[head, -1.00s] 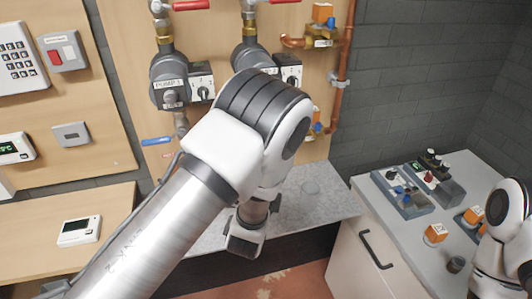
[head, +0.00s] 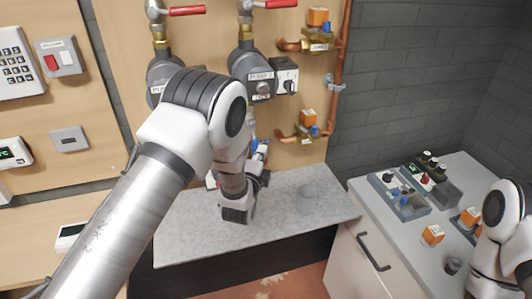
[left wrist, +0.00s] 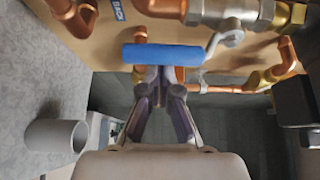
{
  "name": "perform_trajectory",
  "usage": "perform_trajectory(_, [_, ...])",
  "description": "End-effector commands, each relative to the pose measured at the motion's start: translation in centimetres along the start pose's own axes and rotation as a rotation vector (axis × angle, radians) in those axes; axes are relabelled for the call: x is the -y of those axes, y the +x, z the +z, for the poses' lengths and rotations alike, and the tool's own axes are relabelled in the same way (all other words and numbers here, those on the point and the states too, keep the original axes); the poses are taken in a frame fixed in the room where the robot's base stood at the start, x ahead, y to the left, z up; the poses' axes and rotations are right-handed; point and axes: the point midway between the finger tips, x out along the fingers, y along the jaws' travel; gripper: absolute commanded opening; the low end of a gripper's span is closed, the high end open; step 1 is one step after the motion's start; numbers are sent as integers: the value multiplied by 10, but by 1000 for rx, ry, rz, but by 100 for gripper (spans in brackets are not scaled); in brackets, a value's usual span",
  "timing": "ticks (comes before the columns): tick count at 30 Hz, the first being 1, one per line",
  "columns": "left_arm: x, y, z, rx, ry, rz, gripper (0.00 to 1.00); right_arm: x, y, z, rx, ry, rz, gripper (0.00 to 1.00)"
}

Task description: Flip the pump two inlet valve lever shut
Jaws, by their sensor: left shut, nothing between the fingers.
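The blue valve lever (head: 262,148) is below the pump labelled 2 (head: 262,82), by the wall panel. In the left wrist view the blue handle (left wrist: 165,54) lies across the picture, joined to a silver stem at its right end. My left gripper (left wrist: 160,74) is shut and empty, with its fingertips at the handle's near side. They look close to or touching it; I cannot tell which. In the head view my left gripper (head: 259,158) is partly hidden by my wrist. My right gripper is out of view; only part of my right arm shows at the right edge.
Red levers (head: 188,10) sit above the pumps. Copper pipes (head: 332,90) run down the panel. A cabinet top at the right holds trays (head: 400,195) and orange blocks (head: 433,234).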

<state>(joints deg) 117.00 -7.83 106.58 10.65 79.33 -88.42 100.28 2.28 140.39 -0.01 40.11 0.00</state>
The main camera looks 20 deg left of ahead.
Motion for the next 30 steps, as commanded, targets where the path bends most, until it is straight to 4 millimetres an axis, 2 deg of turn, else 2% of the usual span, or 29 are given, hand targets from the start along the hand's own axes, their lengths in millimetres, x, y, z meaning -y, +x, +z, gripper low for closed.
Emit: perform_trajectory(30, [-1, -6, 10, 3, 123, 75, 0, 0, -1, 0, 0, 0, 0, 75])
